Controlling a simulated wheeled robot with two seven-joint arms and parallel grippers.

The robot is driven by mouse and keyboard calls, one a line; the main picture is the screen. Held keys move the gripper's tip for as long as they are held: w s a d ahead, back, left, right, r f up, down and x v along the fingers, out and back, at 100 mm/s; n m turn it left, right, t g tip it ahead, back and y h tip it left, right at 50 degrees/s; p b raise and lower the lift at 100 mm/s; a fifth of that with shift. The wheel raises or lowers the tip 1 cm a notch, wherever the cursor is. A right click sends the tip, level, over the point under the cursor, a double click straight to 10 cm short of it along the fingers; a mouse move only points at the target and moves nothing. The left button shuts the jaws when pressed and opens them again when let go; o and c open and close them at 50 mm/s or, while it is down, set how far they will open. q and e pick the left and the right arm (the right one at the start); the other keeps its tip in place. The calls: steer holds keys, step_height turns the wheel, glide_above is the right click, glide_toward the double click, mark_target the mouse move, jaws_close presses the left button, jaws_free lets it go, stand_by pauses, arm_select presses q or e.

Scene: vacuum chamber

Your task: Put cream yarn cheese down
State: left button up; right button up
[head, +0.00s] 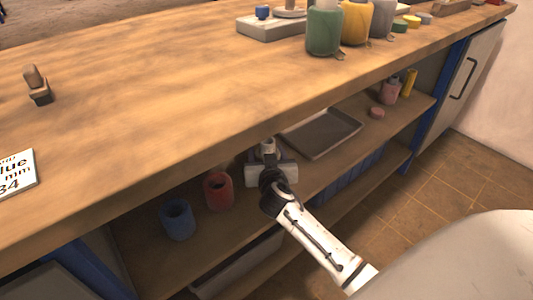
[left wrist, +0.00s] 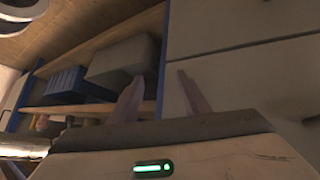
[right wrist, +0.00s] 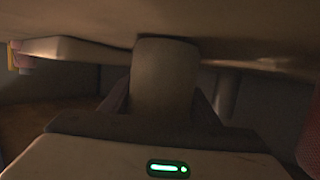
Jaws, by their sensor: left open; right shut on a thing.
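The cream yarn cheese (right wrist: 165,82) looks like a plain pale cylinder, shaded in the right wrist view. My right gripper (right wrist: 165,105) is shut on it, with a finger at each side. In the head view my right gripper (head: 270,172) reaches in under the bench top's front edge, over the upper shelf. The bench edge and dim light hide whether the cheese touches the shelf. My left gripper (left wrist: 163,90) is open and empty in front of the cabinet fronts; it is outside the head view.
A red cheese (head: 218,190) and a blue cheese (head: 178,219) stand on the upper shelf (head: 140,248), left of my right gripper. A grey tray (head: 322,133) lies to its right. The bench top (head: 150,90) overhangs closely. Jars (head: 324,30) stand on top.

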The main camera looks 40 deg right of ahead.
arm_select(q)
steer(key=shift+f, duration=0.1)
arm_select(e)
steer(key=shift+f+b, duration=0.2)
steer(key=shift+b, duration=0.1)
steer(key=o, duration=1.2)
arm_select(q)
steer(key=shift+d, duration=0.1)
arm_select(e)
steer(key=shift+r, duration=0.1)
steer(key=shift+r+p, duration=0.2)
steer(key=shift+p, duration=0.15)
arm_select(q)
steer(key=shift+s+a+r+n+t+p, duration=0.2)
steer(key=shift+a+r+n+t+p, duration=0.3)
steer(key=shift+a+r+p, duration=0.5)
arm_select(e)
steer(key=v, duration=1.2)
arm_select(q)
steer(key=shift+d+f, duration=0.15)
steer(key=shift+d, duration=0.05)
